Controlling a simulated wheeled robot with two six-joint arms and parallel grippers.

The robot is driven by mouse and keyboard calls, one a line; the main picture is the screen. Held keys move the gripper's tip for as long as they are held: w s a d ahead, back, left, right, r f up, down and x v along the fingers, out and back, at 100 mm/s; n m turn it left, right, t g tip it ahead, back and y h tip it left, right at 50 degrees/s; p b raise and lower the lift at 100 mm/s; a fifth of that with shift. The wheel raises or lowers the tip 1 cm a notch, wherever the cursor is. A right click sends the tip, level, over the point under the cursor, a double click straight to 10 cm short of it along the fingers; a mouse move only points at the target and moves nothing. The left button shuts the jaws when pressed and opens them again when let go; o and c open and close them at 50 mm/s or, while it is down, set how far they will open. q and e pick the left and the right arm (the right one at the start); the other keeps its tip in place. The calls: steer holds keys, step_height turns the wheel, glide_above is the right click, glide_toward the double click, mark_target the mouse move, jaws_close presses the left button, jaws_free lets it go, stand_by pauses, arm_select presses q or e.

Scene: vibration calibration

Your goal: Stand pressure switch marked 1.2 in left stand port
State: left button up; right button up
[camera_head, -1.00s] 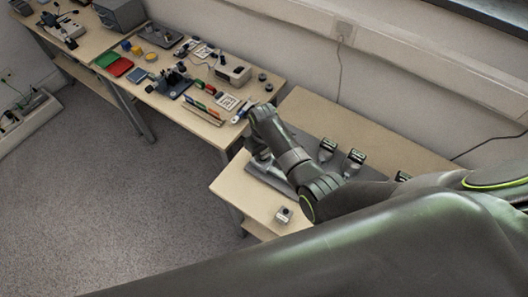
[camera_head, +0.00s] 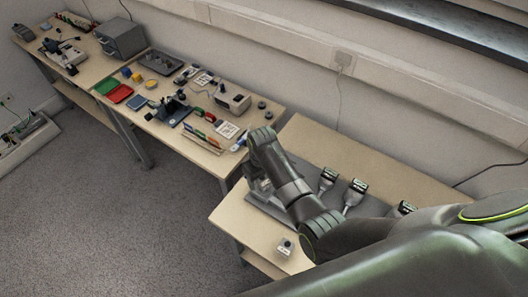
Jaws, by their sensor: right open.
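My right arm reaches in from the right over the near light-wood table. My right gripper (camera_head: 262,184) points down, open, at the left end of a grey base plate (camera_head: 258,203), partly hidden by my arm. Several grey devices with dark square heads, which look like pressure switches, stand behind my arm: one (camera_head: 328,178) at left, one (camera_head: 354,194) in the middle and one (camera_head: 403,208) at right, mostly hidden. Their markings are too small to read. The stand ports cannot be made out. My left gripper is out of view.
A small pale block (camera_head: 285,247) with a dark spot sits near the front edge of the near table (camera_head: 240,222). The near table's back strip is clear.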

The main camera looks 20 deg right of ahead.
step_height(320, 180, up, 15)
steer(key=d, duration=0.1)
steer(key=shift+s+f, duration=0.2)
steer(key=shift+s, duration=0.15)
steer(key=shift+f, duration=0.1)
